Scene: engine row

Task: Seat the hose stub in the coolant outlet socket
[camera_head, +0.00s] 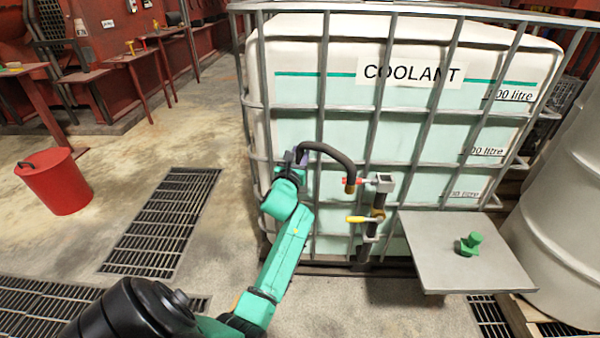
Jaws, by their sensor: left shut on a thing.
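The black curved hose stub (332,153) arches from my left gripper (300,158) to the right and bends down to a brass-coloured end (350,187). My left gripper is shut on the hose's left end, in front of the tank's cage. The coolant outlet socket appears to be the grey block (384,182) with a red part on its left side, on a dark upright pipe. The brass end hangs close to the red part, at its left. Whether they touch I cannot tell. My right gripper is not in view.
A caged white tank (290,48) marked COOLANT stands behind. A yellow valve handle (358,219) sticks out left below the socket. A grey shelf (440,268) at the right bears a green part (470,244). A red bucket (62,190) and floor grates lie left.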

